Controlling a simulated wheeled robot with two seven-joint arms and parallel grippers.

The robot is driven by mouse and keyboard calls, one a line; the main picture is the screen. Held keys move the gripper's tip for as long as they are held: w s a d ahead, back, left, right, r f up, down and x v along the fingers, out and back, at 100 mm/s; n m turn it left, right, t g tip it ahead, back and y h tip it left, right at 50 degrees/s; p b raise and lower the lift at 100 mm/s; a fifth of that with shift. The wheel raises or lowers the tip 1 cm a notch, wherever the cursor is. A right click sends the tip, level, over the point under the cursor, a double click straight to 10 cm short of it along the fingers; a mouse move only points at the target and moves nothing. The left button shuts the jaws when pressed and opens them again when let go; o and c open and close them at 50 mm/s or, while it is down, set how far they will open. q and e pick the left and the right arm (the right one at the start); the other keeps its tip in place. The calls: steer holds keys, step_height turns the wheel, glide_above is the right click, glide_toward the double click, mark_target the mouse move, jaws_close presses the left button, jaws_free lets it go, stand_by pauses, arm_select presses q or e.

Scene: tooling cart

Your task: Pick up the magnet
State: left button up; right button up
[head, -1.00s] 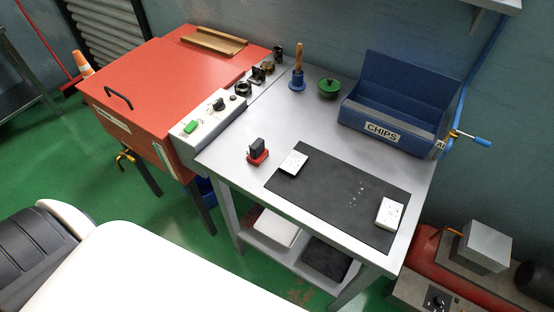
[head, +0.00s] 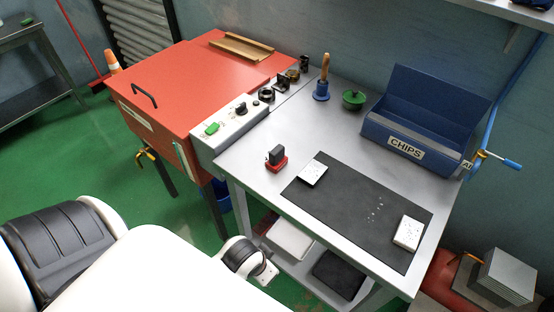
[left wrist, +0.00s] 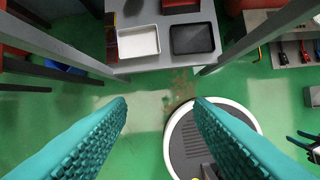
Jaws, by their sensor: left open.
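A small black block on a red base (head: 276,158), which looks like the magnet, stands upright on the grey bench top in the head view, left of the dark mat. Nothing touches it. My left gripper (left wrist: 160,102) shows in the left wrist view as two teal ribbed fingers, wide apart and empty. It is over the green floor in front of the bench, away from the magnet. In the head view its fingers are hidden; only white and black arm parts show. A dark piece with teal tips at the right edge of the left wrist view may be my right gripper (left wrist: 304,142), cut off there.
The dark mat (head: 350,207) carries two white blocks and small bright bits. Behind are a blue chips bin (head: 412,136), a green round item (head: 354,99) and a wooden-handled blue tool (head: 322,84). A red cabinet (head: 190,85) adjoins the bench. A lower shelf holds two trays.

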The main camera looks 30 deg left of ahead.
arm_select(q)
steer(key=w+d+r+m+t, duration=0.1)
steer(key=w+r+m+t, duration=0.1)
steer(key=w+r+t, duration=0.75)
steer(key=w+d+r+m+t, duration=0.1)
steer(key=w+r+m+t, duration=0.25)
steer(key=w+r, duration=1)
steer(key=d+r+m+t+h, duration=0.45)
steer(key=r+m+h, duration=0.25)
steer(key=r, duration=0.4)
steer(key=d+r+m+g+h, duration=0.3)
steer(key=d+m+g+h, duration=0.35)
steer(key=m+h, duration=0.35)
steer(key=m+g+y, duration=1.2)
steer(key=g+y, duration=0.2)
steer(key=y, duration=0.3)
glide_above(277, 149)
step_height(277, 149, down, 13)
step_height(277, 149, down, 5)
steer(key=shift+w+a+f+p, duration=0.1)
steer(key=shift+f+p, duration=0.05)
steer(key=shift+p, duration=0.7)
step_height(277, 149, down, 4)
steer(key=shift+f+p, duration=0.1)
steer(key=shift+p, duration=1)
steer(key=shift+f, duration=0.55)
jaws_close()
